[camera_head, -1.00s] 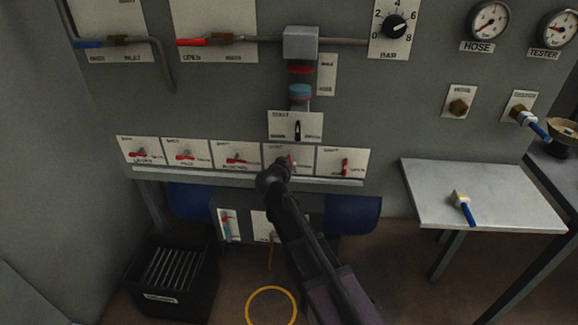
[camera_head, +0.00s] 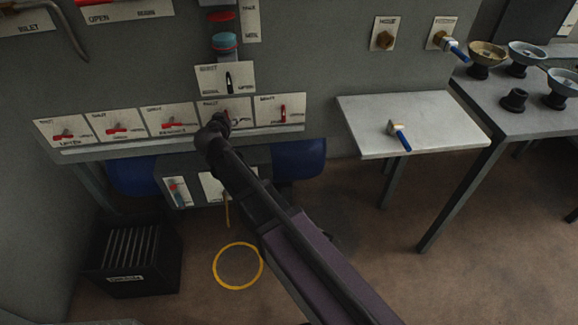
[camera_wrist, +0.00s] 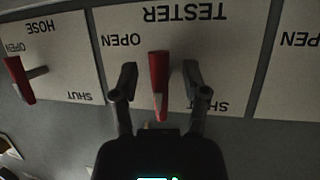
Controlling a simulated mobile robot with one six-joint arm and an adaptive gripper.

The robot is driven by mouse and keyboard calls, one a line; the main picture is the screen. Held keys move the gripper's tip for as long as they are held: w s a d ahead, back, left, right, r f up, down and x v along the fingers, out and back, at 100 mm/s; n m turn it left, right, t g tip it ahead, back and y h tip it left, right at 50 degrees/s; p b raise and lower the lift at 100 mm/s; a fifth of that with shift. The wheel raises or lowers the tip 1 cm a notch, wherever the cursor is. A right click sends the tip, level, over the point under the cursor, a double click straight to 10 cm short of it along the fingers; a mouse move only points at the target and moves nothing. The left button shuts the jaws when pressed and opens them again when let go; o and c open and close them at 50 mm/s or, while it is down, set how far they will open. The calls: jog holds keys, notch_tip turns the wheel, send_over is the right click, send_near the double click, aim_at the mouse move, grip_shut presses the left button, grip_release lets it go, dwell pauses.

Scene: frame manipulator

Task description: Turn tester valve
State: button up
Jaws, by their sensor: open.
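The tester valve's red handle (camera_wrist: 159,80) stands on a white panel marked TESTER, OPEN and SHUT (camera_wrist: 222,45), upside down in the wrist view. It lies roughly upright in that picture, between the marks. My gripper (camera_wrist: 158,85) is open, with one dark finger on each side of the handle and visible gaps. In the head view my gripper (camera_head: 220,124) is at the fourth panel of the lower row and hides most of the handle. The panel (camera_head: 212,107) shows above it.
The hose valve's red handle (camera_wrist: 19,80) is beside the tester panel. A ledge (camera_head: 85,151) runs under the panels. A side table (camera_head: 440,130) holds a blue-handled part (camera_head: 400,136). A black crate (camera_head: 130,278) and yellow ring (camera_head: 238,287) are below.

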jog(key=shift+y, duration=0.3)
